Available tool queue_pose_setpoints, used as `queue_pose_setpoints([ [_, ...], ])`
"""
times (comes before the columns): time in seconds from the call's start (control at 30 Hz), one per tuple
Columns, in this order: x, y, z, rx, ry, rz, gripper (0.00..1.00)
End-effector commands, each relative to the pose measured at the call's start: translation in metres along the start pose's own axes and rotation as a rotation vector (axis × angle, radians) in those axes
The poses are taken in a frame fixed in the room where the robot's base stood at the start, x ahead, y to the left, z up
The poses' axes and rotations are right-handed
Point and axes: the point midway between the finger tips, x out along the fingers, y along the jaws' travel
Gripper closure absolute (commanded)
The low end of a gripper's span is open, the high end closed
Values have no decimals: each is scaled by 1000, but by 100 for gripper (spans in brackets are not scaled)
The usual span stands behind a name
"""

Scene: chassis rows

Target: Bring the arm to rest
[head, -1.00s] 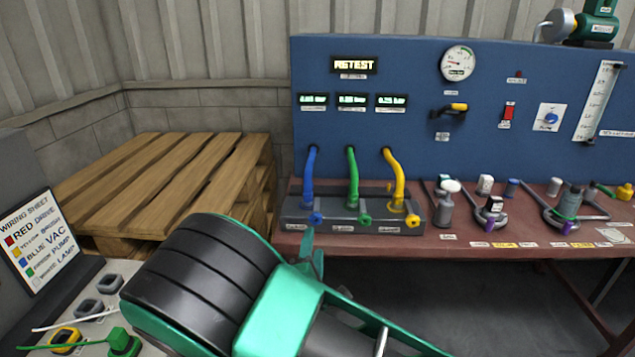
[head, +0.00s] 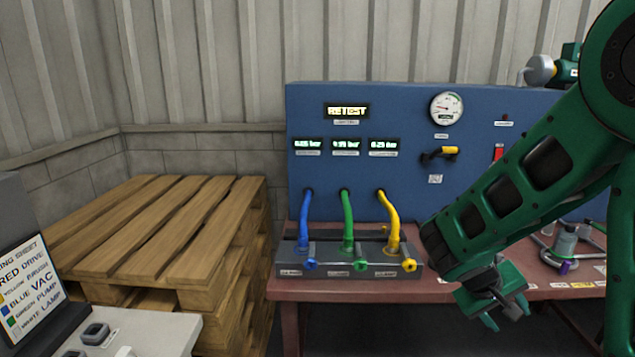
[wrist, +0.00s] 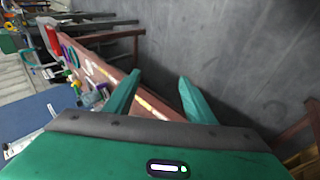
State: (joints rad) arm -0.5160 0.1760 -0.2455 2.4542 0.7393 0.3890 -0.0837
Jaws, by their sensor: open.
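My green arm comes in from the right side of the head view and slants down to the left. My gripper (head: 507,318) hangs at its end, in front of the bench's front edge. Its two fingers point down and stand apart with nothing between them. The wrist view shows the same open fingers (wrist: 157,98), with the bench edge and the grey floor beyond them. The reddish bench (head: 340,287) carries the blue panel (head: 400,110), which reads "RETEST". My arm hides part of the panel and the bench's right side.
Blue (head: 304,222), green (head: 347,220) and yellow (head: 389,218) hoses run from the panel to a grey block (head: 345,252). Stacked wooden pallets (head: 150,235) stand left of the bench. A wiring sheet (head: 28,292) stands at lower left. The floor before the bench is clear.

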Motion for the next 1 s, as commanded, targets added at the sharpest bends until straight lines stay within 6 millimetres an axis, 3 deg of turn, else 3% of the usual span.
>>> queue_pose_setpoints([
  [0.1,0,21,37,118,-94,-106,50],
  [0.27,-10,36,84,253,-199,-246,50],
  [0.6,-59,52,173,477,-337,-511,50],
  [0.8,-85,52,206,541,-368,-602,50],
  [1.0,-95,50,216,556,-376,-630,50],
])
